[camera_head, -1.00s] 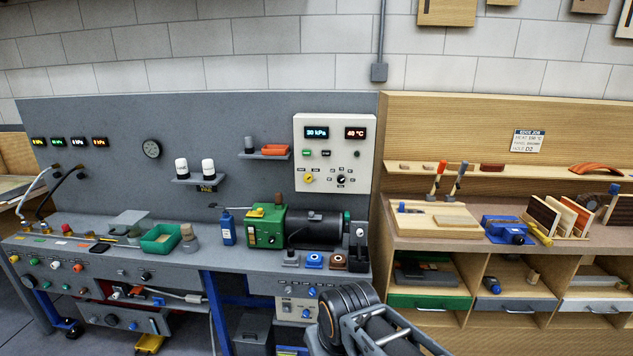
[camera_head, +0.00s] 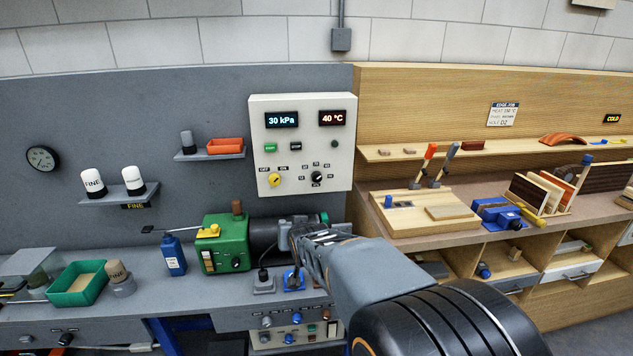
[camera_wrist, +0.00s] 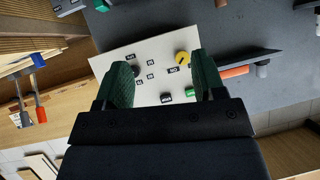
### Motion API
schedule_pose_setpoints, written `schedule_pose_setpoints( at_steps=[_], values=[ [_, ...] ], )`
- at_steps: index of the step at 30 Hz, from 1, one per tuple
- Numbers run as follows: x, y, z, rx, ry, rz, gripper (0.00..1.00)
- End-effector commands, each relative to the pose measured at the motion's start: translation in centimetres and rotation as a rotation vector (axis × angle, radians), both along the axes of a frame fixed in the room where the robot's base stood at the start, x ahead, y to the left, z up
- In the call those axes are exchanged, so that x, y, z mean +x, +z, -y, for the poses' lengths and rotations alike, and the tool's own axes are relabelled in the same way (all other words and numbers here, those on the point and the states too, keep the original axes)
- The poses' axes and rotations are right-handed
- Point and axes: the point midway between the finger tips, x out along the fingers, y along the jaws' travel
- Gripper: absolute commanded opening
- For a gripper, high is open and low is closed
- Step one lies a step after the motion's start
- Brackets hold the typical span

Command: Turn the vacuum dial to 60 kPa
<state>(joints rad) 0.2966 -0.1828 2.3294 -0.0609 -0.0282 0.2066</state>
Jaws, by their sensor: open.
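The white control panel (camera_head: 300,150) on the grey back wall shows 30 kPa on its left display (camera_head: 282,120) and 40 °C on its right display (camera_head: 331,118). The black dial (camera_head: 317,178), ringed by small labels, sits at the lower right of the panel. A yellow knob (camera_head: 273,180) with OFF and ON labels is to its left. My gripper (camera_wrist: 158,82) is open and empty, with the panel (camera_wrist: 150,50) beyond its green-padded fingers in the wrist view. The yellow knob (camera_wrist: 182,58) appears near the right finger. In the head view my gripper is below the panel, apart from it.
A green machine (camera_head: 226,243) with a black cylinder stands on the bench below the panel. A shelf with an orange tray (camera_head: 225,146) is left of the panel. A wooden bench with tools (camera_head: 430,205) is to the right. The wall space directly before the panel is clear.

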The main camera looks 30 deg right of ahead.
Motion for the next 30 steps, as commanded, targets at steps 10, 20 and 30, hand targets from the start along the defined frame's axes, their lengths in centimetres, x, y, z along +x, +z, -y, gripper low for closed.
schedule_pose_setpoints(
  at_steps=[10,20,30],
  values=[
    [4.4,1.9,10.6,-0.057,-0.169,0.463,0.63],
    [6.8,2.7,13.7,-0.074,-0.189,0.559,0.63],
    [12.7,2.8,16.5,-0.074,-0.188,0.559,0.63]
  ],
)
